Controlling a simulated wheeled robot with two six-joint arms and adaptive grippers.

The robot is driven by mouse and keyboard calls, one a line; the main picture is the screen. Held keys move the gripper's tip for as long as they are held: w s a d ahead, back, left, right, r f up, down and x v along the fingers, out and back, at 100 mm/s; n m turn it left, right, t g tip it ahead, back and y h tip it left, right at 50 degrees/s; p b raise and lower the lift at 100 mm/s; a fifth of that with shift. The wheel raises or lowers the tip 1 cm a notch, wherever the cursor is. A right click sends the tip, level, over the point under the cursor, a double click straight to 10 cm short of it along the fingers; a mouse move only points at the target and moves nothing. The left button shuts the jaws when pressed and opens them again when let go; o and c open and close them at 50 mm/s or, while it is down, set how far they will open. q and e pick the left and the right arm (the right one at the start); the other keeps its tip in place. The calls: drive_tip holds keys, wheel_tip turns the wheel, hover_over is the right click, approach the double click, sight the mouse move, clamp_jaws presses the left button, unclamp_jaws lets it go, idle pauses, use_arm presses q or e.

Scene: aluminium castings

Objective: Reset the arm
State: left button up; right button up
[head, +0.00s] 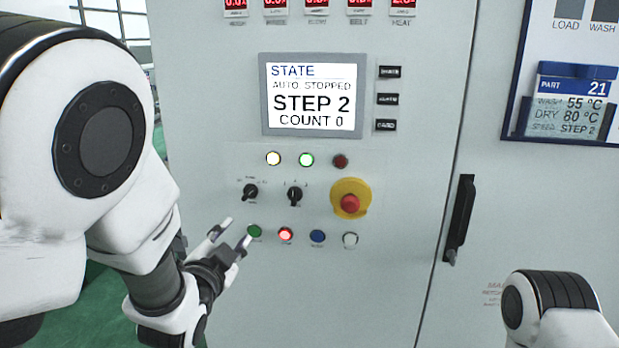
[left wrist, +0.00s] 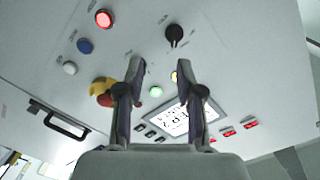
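My left gripper (head: 233,235) is in front of the grey control cabinet, at the left of the lower button row. Its two fingers are apart with nothing between them. In the head view one fingertip appears close to the green button (head: 254,231); I cannot tell whether it touches. The left wrist view also shows the open fingers (left wrist: 165,75), with the panel beyond them. My right arm shows only as a link at the lower right; its gripper is out of view.
The cabinet carries a screen (head: 311,95) reading "AUTO STOPPED, STEP 2, COUNT 0". Below are lamps, two black knobs, a red emergency stop (head: 350,203) on yellow, and lit red (head: 285,234), blue (head: 317,236) and white (head: 350,239) buttons. A black door handle (head: 459,219) protrudes to the right.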

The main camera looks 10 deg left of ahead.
use_arm(q)
drive_tip(key=s+a+f+n+g, duration=0.1)
drive_tip(key=s+f+g, duration=0.15)
drive_tip(key=f, duration=0.65)
drive_tip(key=s+a+f+n+g, duration=0.1)
drive_tip(key=s+f+g, duration=0.15)
drive_tip(key=f, duration=0.75)
drive_tip(key=s+a+f+g, duration=0.2)
drive_tip(key=s+f, duration=0.1)
drive_tip(key=f, duration=0.6)
drive_tip(key=s+f+n+g, duration=0.2)
drive_tip(key=s+f, duration=0.3)
drive_tip(key=s, duration=0.3)
drive_tip(key=s+f+n+g, duration=0.3)
drive_tip(key=s+f+g, duration=0.2)
drive_tip(key=s, duration=0.3)
drive_tip(key=s+a+f+n+g, duration=0.1)
drive_tip(key=s+f+n+g, duration=0.2)
drive_tip(key=s+f, duration=0.3)
drive_tip(key=s, duration=0.3)
drive_tip(key=shift+f+g, duration=0.15)
drive_tip(key=shift+g, duration=0.15)
drive_tip(key=shift+a+y, duration=0.15)
drive_tip(key=shift+y, duration=0.15)
